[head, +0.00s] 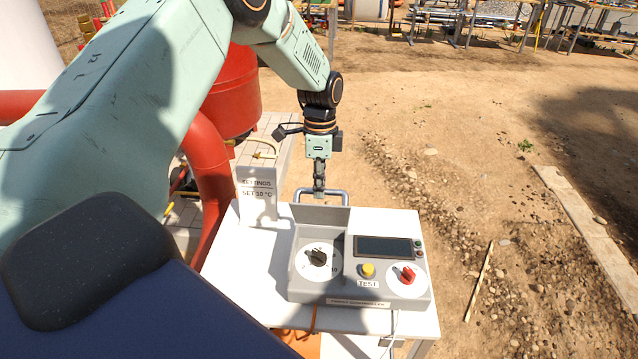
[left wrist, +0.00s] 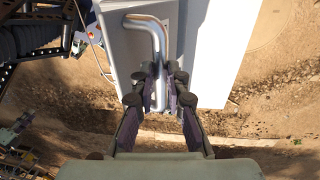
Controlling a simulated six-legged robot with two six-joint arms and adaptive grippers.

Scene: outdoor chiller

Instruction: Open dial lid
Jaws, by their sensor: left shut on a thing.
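The grey control box (head: 390,318) stands on a white table. Its dial lid (head: 322,218) is raised, standing roughly upright behind the black-knobbed dial (head: 318,258), which is exposed. The lid's silver bar handle (head: 338,192) is at the lid's far upper edge; it also shows in the left wrist view (left wrist: 155,40) as a bent metal bar. My left gripper (head: 319,193) comes from above and behind the lid. Its fingers (left wrist: 161,92) are shut on the handle. The fingers partly hide the bar. My right gripper is in neither view.
The box also carries a dark display (head: 384,247), a yellow TEST button (head: 367,270) and a red knob (head: 407,275). A white settings sign (head: 257,207) stands left of the lid. Red pipes (head: 205,165) are behind at left. Open dirt lies to the right.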

